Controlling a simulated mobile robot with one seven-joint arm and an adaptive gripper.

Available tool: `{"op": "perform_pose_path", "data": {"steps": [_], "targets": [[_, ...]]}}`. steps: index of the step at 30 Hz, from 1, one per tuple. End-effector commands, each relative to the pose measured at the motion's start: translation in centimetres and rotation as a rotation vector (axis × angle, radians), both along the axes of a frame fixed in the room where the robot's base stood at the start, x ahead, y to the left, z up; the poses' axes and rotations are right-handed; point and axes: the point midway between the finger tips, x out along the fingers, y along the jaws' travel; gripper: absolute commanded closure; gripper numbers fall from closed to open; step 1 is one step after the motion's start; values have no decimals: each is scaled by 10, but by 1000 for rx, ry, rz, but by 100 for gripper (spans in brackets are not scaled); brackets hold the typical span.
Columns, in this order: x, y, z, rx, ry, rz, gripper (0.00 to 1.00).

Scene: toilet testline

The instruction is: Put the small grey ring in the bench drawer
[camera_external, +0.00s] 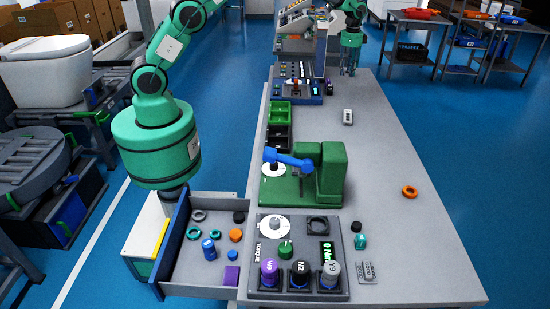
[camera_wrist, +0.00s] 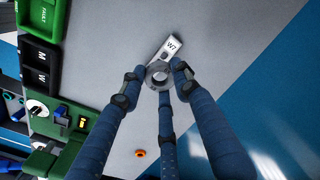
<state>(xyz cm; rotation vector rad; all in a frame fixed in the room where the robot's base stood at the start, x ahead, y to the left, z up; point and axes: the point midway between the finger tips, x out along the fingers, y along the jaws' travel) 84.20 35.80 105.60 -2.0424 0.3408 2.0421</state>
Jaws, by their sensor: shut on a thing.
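The small grey ring (camera_wrist: 159,75) is between the fingertips of my gripper (camera_wrist: 158,80) in the wrist view. The three blue fingers are closed on it. In the external view my gripper (camera_external: 350,62) hangs over the far part of the bench, and the ring is too small to make out there. The bench drawer (camera_external: 172,240) is open at the near left side of the bench, far from my gripper.
A white block marked W7 (camera_wrist: 172,46) lies on the bench beyond the held ring. The green machine with a blue arm (camera_external: 333,172), small bins (camera_external: 279,110) and a torque panel (camera_external: 262,285) line the bench's left side. An orange ring (camera_external: 409,191) lies at right.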

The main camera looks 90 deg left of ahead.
Motion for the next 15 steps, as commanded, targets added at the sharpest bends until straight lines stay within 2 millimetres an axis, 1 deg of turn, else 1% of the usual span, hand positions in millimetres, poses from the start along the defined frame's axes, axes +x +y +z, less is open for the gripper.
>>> {"op": "perform_pose_path", "data": {"steps": [1,3,8,11,14,15], "targets": [[0,0,11,1,-1,0,82],[1,-17,9,-1,1,-12,82],[2,-50,12,0,0,-32,82],[1,-76,14,0,0,-47,82],[-1,-107,17,0,-1,-66,82],[-3,-121,18,0,0,-75,82]]}}
